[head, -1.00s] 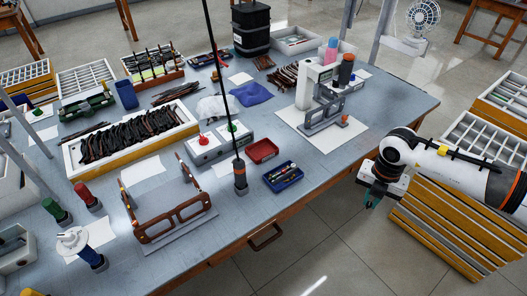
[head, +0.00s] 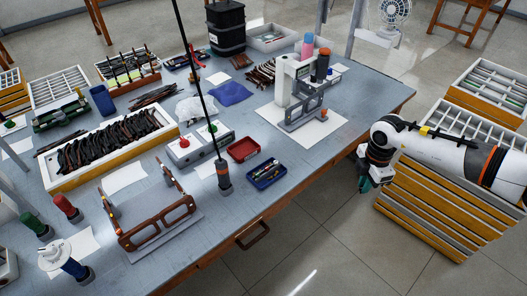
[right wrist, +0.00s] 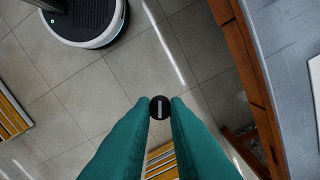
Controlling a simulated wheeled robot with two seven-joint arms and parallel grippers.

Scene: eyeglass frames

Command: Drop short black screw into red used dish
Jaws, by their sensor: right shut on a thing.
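A short black screw (right wrist: 160,107) with a slotted head is pinched between the green fingertips of my right gripper (right wrist: 160,104) in the right wrist view. In the head view my right gripper (head: 364,184) hangs over the floor, beyond the table's right front edge. The screw cannot be made out there. The red dish (head: 243,150) sits on the table near its front edge, left of my right gripper and well apart from it. My left gripper is not in view.
A blue tray (head: 267,174) with small tools is beside the red dish. An upright screwdriver (head: 223,176) on a cord stands left of them. A press stand (head: 303,100) is behind, and drawer units (head: 430,205) are at right.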

